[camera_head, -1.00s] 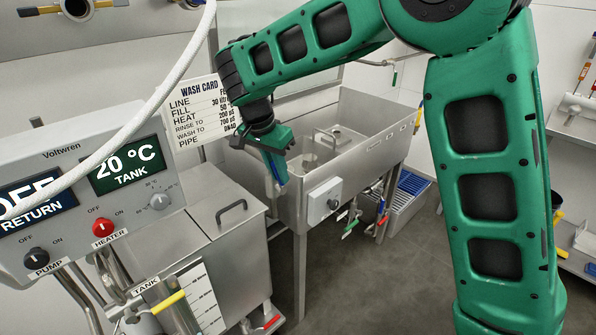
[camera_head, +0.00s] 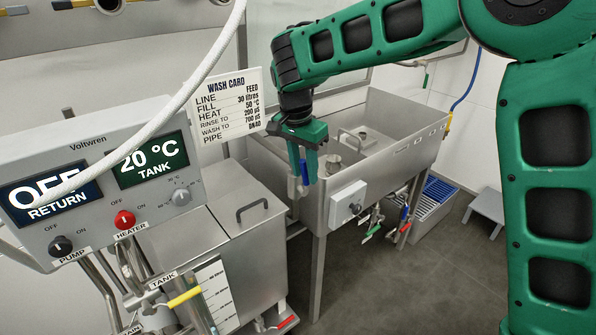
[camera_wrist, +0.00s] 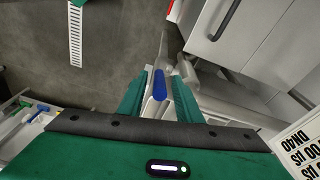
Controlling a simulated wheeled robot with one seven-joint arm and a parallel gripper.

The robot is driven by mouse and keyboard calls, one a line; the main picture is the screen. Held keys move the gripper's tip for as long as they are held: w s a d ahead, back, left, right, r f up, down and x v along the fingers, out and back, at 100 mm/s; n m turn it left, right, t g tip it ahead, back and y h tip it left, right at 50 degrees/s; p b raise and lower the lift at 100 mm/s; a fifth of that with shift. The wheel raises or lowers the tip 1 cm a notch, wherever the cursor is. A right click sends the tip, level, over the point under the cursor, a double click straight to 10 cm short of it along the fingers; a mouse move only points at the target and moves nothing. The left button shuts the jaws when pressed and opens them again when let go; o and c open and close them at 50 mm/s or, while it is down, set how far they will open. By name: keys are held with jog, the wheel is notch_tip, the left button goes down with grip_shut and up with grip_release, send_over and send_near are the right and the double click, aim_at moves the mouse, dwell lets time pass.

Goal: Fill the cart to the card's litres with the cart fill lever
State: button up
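The wash card (camera_head: 226,105) on the wall reads FEED, fill 30 litres, heat 50 °C. My gripper (camera_head: 303,185) points down between the card and the steel sink. In the wrist view, my gripper (camera_wrist: 160,75) has its fingers on either side of a blue-gripped lever (camera_wrist: 160,86), which also shows in the head view (camera_head: 304,171). The fingers look apart, with gaps beside the lever; contact is unclear. No label on this lever is visible. A steel tank (camera_head: 250,250) with a litre scale (camera_head: 215,290) stands left of the gripper; its liquid level is not readable.
The control panel (camera_head: 100,190) shows return OFF and tank 20 °C. A yellow lever (camera_head: 184,297) is beside a TANK label. A white hose (camera_head: 190,75) crosses the view. Open floor lies in front.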

dwell(0.3)
jog(key=r, duration=0.7)
jog(key=s+a+r, duration=0.1)
jog(key=r, duration=0.2)
jog(key=shift+r, duration=0.25)
jog(key=shift+a, duration=0.1)
dwell(6.3)
